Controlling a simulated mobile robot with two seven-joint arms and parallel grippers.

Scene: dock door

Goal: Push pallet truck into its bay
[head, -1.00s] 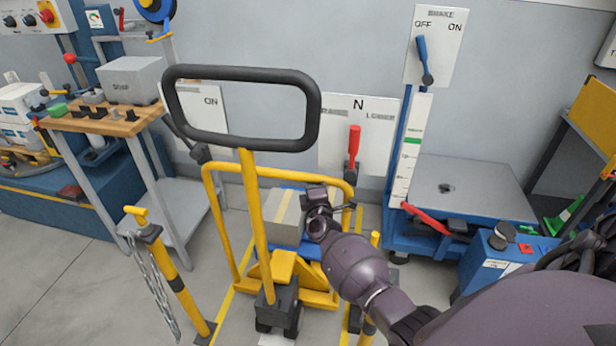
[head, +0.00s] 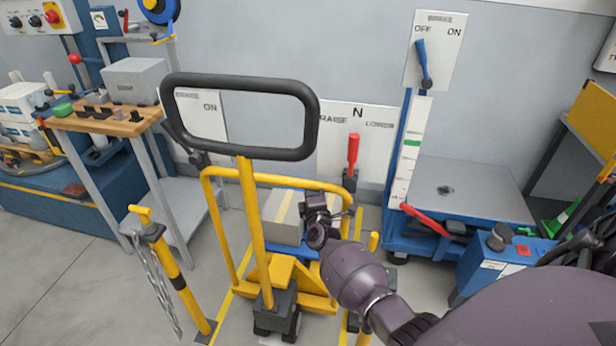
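The yellow pallet truck (head: 262,235) stands in the middle of the head view, with its black loop handle (head: 240,78) upright towards me. It carries a grey box (head: 284,216) with a yellow stripe on a blue base. Yellow floor lines (head: 226,318) run beside the truck and mark the bay. My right gripper (head: 330,206) reaches in from the right, beside the box and the truck's yellow hoop frame. Whether it touches them, and whether its fingers are open, I cannot tell. My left gripper is out of view.
A yellow post (head: 172,268) with a hanging chain stands left of the truck. A workbench (head: 100,122) is further left. A blue lift table (head: 470,190) stands right. Wall panels with a red lever (head: 352,155) and a blue lever (head: 422,62) are behind. Clear floor lies front left.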

